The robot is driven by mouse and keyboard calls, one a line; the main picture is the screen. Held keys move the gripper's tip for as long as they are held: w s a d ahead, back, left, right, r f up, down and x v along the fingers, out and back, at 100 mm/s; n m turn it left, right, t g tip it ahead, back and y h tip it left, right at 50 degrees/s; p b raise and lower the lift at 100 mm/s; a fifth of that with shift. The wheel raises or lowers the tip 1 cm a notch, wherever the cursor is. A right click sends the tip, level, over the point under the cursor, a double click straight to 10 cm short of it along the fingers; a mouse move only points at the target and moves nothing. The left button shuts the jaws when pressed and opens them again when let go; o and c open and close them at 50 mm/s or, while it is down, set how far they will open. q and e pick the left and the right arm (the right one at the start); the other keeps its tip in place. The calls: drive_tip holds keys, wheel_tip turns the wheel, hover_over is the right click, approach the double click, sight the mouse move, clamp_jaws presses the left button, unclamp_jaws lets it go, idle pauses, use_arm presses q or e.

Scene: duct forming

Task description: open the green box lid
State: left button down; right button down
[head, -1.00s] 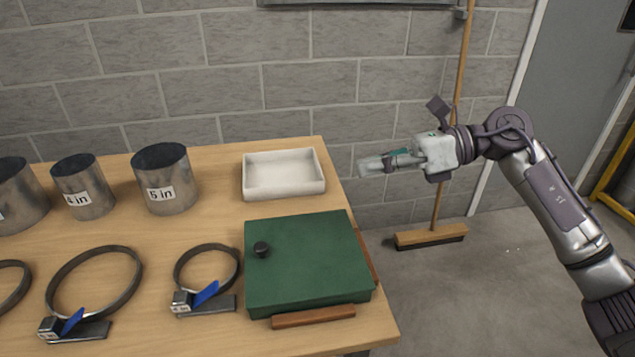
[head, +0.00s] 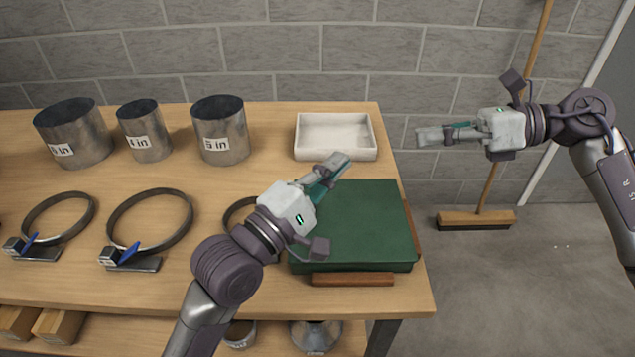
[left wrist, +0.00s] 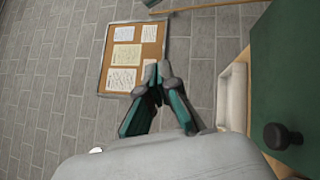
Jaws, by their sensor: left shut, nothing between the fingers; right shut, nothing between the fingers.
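The green box (head: 365,225) sits on the right part of the wooden table with its flat lid closed. In the left wrist view its green lid (left wrist: 285,70) stands at the right edge, with a black round knob (left wrist: 281,136) on it. My left gripper (head: 340,160) is over the box's left far edge in the head view, shut and empty; my arm hides the knob there. The left fingertips (left wrist: 158,70) also show together in the left wrist view. My right gripper (head: 425,137) is shut and empty, off the table's right side, away from the box.
A white tray (head: 302,150) stands behind the box. Metal cylinders (head: 222,145) line the back left, and ring clamps (head: 150,192) lie in front of them. A wooden strip (head: 352,280) lies along the box's front. A broom (head: 475,219) leans against the wall.

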use_arm(q)
drive_tip(key=w+d+r, duration=0.2)
drive_tip(key=d, duration=0.3)
drive_tip(key=shift+w+d, duration=0.3)
drive_tip(key=shift+d, duration=0.1)
drive_tip(key=shift+f, duration=0.1)
idle(1.0)
use_arm(e)
drive_tip(key=c, duration=0.9)
unclamp_jaws()
